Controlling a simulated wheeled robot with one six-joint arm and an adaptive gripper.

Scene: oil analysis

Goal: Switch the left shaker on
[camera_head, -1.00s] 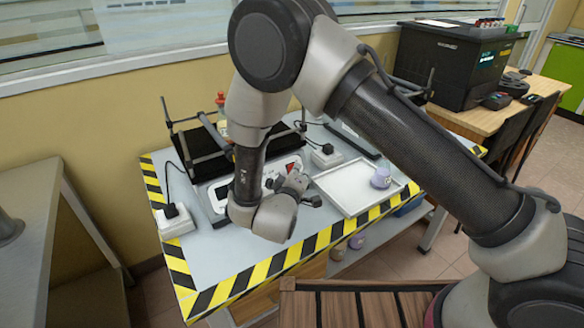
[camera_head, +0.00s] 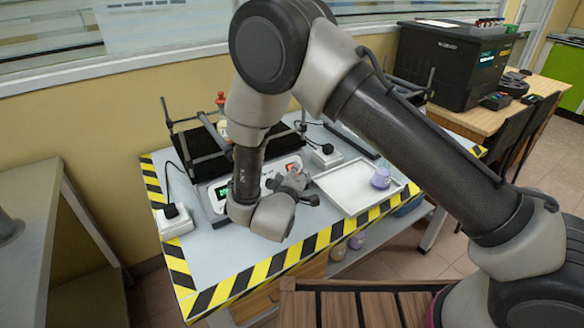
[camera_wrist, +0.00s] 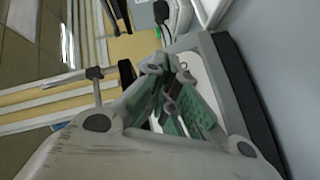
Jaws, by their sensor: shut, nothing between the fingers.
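The left shaker (camera_head: 206,166) stands on the bench, with a black platform, upright rods and a pale front panel. A small display on its panel glows green (camera_head: 222,192). A red switch (camera_head: 291,168) at the right end of the panel looks lit. My gripper (camera_head: 294,180) is shut and empty, right at the panel just below the switch; I cannot tell whether it touches. In the wrist view, my gripper's green-padded fingers (camera_wrist: 164,72) meet over the pale panel and hide the switch area. My arm hides the panel's middle.
A white tray (camera_head: 345,190) with a purple-capped jar (camera_head: 381,178) lies right of my gripper. Power sockets (camera_head: 175,222) (camera_head: 327,157) stand on either side of the shaker. Another shaker is partly hidden behind my arm. The bench front, edged with striped tape (camera_head: 265,268), is clear.

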